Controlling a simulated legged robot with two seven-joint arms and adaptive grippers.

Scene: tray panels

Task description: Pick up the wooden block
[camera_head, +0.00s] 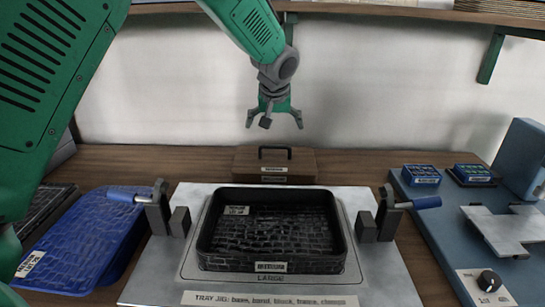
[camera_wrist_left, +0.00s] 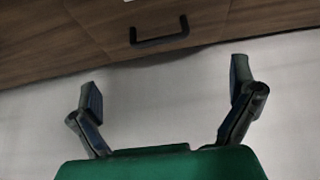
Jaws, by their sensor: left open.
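The wooden block (camera_head: 275,165) is a brown box with a black handle on top and pale labels on its front. It stands on the table behind the tray jig. My left gripper (camera_head: 273,119) hangs above it with the fingers spread, open and empty, clear of the block. In the left wrist view, the block (camera_wrist_left: 205,18) and its handle are at the top, beyond the open fingers (camera_wrist_left: 166,84). My right gripper is not in view.
A black tray (camera_head: 335,262) sits on the metal jig plate (camera_head: 150,285), between two blue-handled clamps (camera_head: 155,205) (camera_head: 392,205). Blue trays (camera_head: 75,240) lie at the left. A blue fixture panel (camera_head: 440,225) is at the right. A shelf (camera_head: 400,10) runs along the wall above.

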